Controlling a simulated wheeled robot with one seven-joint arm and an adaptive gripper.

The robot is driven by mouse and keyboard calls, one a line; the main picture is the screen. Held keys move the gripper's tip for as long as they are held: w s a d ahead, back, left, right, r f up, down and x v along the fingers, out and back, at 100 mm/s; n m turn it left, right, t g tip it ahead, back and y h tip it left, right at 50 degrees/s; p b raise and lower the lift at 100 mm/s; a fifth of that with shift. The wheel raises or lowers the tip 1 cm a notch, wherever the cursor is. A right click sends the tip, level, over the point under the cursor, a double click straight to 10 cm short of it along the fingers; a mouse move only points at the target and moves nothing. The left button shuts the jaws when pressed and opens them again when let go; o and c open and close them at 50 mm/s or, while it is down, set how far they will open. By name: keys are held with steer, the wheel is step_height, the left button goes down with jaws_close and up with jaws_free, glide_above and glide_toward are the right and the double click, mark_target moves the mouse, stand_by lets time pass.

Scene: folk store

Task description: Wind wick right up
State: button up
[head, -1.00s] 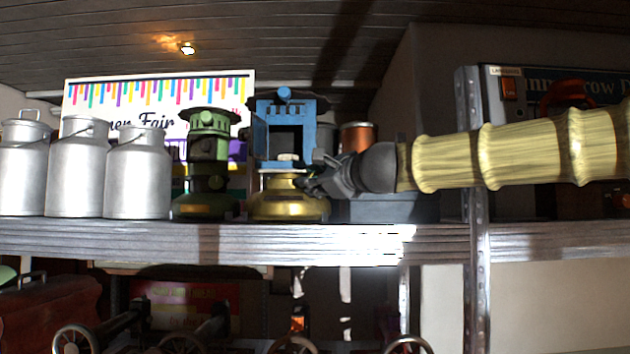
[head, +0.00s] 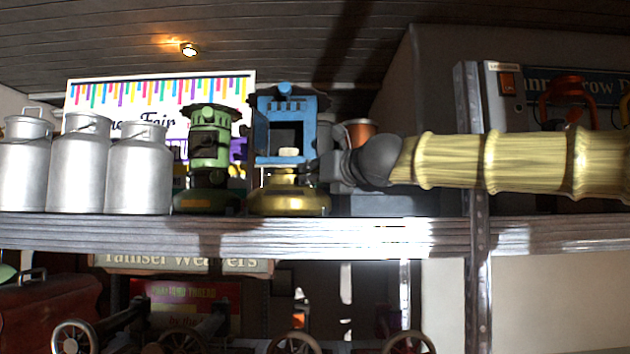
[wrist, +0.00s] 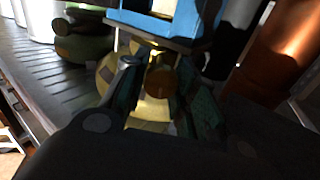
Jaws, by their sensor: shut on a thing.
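A blue lantern (head: 288,105) with a brass base (head: 290,203) stands upright on the shelf. A small whitish piece, perhaps the wick (head: 289,152), shows in its dark front opening. My gripper (head: 322,168) reaches in from the right at the lantern's lower right side. In the wrist view, a round brown knob (wrist: 160,82) sits between the two fingers of my gripper (wrist: 163,92), in front of the brass base and below the blue housing. The fingers are shut on the knob. The contact is dark and partly hidden in the head view.
A green lantern (head: 208,150) stands close to the left, then several metal milk cans (head: 138,180). A copper-coloured can (head: 359,132) stands behind my gripper. A metal shelf post (head: 475,150) rises near my arm. The shelf edge (head: 330,236) runs below.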

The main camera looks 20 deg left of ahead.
steer(key=shift+f+m, duration=0.15)
steer(key=shift+m, duration=0.55)
steer(key=shift+b, duration=0.35)
steer(key=o, duration=1)
steer(key=shift+o, duration=0.2)
steer(key=v, duration=1.2)
